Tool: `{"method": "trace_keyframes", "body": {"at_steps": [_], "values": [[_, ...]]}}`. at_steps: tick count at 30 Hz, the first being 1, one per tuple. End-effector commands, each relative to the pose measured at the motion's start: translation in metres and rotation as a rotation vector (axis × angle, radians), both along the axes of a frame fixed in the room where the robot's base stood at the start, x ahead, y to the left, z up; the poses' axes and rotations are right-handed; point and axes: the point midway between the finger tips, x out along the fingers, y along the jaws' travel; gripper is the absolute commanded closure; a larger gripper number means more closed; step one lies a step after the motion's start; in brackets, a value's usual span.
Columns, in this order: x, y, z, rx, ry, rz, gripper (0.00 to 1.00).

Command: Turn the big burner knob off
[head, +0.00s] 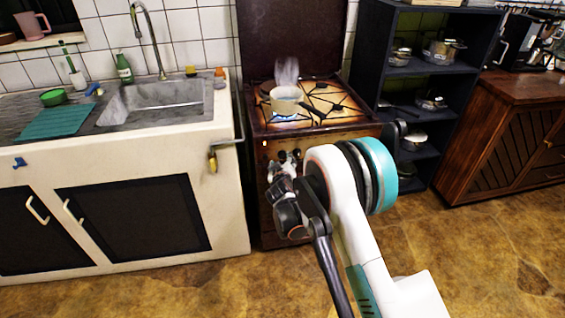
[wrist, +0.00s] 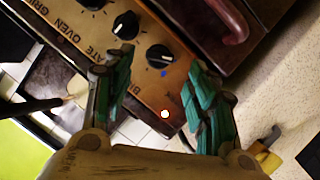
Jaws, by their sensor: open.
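The brown cooker (head: 262,190) stands in the middle, with knobs along its front panel. In the wrist view, a row of black knobs runs across the tan panel (wrist: 150,93), with lettering such as "GRILL", "OVEN" and "PLATE". The knob nearest my gripper (wrist: 160,62) is black with a pale pointer (wrist: 160,57); a label beginning "BI" is beside it, partly hidden. My fingers are open on either side of this knob; contact cannot be told. In the head view my gripper (head: 279,176) is at the panel. A steaming pot (head: 285,100) sits over a blue flame (head: 284,117).
A dark shelf (head: 370,62) with pots stands right. The red-brown oven handle (wrist: 232,22) is near my gripper. The floor in front is clear.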

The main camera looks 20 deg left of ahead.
Motion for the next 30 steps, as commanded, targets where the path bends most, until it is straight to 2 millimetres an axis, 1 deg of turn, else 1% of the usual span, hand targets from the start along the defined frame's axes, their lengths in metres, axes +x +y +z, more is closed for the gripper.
{"method": "trace_keyframes", "body": {"at_steps": [1,3,9,14,21,23,24,27,30], "values": [[0.009,0.003,-0.006,-0.001,0.0,-0.001,0.48],[0.019,0.006,-0.01,-0.001,0.0,-0.001,0.48],[0.038,0.013,-0.016,0.0,0.001,-0.001,0.48],[0.044,0.016,-0.016,0.0,0.0,0.0,0.48],[0.044,0.016,-0.016,0.0,0.0,0.0,0.48],[0.044,0.016,-0.016,0.0,0.0,0.0,0.62],[0.044,0.016,-0.016,0.0,0.0,0.0,0.71],[0.044,0.016,-0.016,0.0,0.0,0.0,0.92],[0.044,0.016,-0.016,0.0,0.0,0.0,0.92]]}}
